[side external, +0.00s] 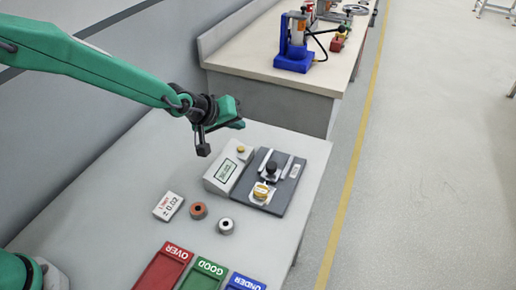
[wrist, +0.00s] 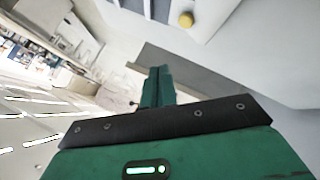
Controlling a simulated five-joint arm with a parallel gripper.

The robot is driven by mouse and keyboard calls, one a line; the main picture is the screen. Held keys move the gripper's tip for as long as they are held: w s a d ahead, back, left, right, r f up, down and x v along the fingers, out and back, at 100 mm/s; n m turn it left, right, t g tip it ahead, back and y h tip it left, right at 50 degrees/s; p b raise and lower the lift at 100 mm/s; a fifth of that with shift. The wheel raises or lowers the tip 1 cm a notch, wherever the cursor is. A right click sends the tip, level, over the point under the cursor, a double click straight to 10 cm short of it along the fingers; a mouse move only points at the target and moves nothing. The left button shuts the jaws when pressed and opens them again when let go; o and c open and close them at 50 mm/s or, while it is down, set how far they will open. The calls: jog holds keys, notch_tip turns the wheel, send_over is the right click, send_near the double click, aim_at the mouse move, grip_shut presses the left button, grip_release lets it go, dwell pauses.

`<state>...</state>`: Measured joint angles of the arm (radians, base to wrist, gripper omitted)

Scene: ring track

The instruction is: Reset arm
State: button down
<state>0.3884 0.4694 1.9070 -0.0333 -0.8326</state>
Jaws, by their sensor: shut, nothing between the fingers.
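My green arm reaches in from the left in the side external view. My gripper (side external: 236,122) is raised above the far part of the table, beyond the measuring device (side external: 226,168). In the wrist view the green fingers of my gripper (wrist: 158,76) are together with nothing between them. A yellow round knob (wrist: 186,20) shows at the top of the wrist view.
A dark plate (side external: 294,192) holds a black post and a brass-coloured part. Red (side external: 164,268), green (side external: 204,274) and blue (side external: 244,284) trays stand in front. A bench (side external: 266,68) stands behind.

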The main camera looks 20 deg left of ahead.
jog(key=shift+a, duration=0.1)
dwell(0.5)
jog(key=s+a+r+m+g+y, duration=0.1)
jog(key=s+a+r+m+y, duration=0.1)
jog(key=s+a+r, duration=1.05)
jog(key=s+a+m, duration=0.1)
jog(key=s+a, duration=0.2)
jog(key=s, duration=0.3)
jog(key=s+a+m+g+y, duration=0.1)
jog(key=s+a, duration=0.2)
jog(key=s, duration=0.3)
jog(key=s+a+m+g, duration=0.1)
jog(key=s+a, duration=0.2)
jog(key=s, duration=0.4)
jog(key=shift+a+r, duration=0.15)
jog(key=shift+r, duration=0.3)
jog(key=shift+w, duration=0.1)
